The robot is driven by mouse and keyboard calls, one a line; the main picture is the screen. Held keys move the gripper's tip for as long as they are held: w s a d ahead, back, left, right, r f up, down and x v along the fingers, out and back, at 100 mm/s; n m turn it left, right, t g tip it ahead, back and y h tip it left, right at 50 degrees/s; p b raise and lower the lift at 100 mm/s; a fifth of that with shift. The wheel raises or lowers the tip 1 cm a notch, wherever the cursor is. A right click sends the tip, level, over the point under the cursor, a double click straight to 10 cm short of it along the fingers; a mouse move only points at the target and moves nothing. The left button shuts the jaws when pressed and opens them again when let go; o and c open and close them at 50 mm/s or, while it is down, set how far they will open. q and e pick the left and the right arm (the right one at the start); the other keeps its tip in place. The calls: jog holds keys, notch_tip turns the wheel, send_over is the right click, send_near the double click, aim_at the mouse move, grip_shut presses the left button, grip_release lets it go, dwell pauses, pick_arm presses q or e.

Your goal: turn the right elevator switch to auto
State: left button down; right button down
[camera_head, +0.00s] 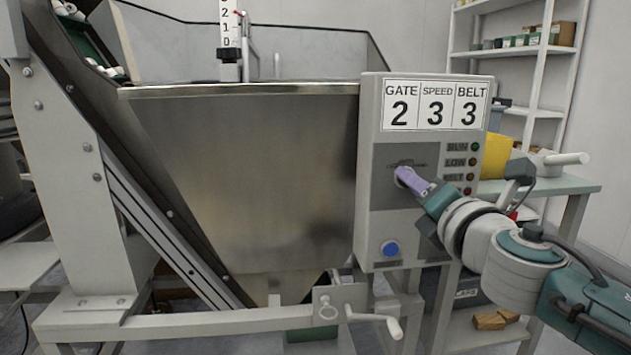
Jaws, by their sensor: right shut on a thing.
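The grey control box (369,150) stands right of the steel hopper, with a darker panel on its front. My right gripper (406,176) reaches in from the right and its purple fingers are shut on the switch at the middle of this panel. The fingers hide the switch knob, so its setting cannot be read. Small dark markings (402,163) show just above the fingers, too small to read. My left gripper is not in view.
A sign (436,104) reads gate 2, speed 3, belt 3. Indicator lamps (474,162) sit right of my gripper, and a blue button (390,248) sits below. The steel hopper (250,180) fills the middle. A crank handle (385,322) juts out below the box.

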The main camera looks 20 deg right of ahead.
jog(key=m+b, duration=0.1)
jog(key=m, duration=0.7)
jog(key=shift+m, duration=0.3)
dwell(0.6)
jog(key=shift+r, duration=0.1)
jog(key=shift+c, duration=2.4)
grip_release()
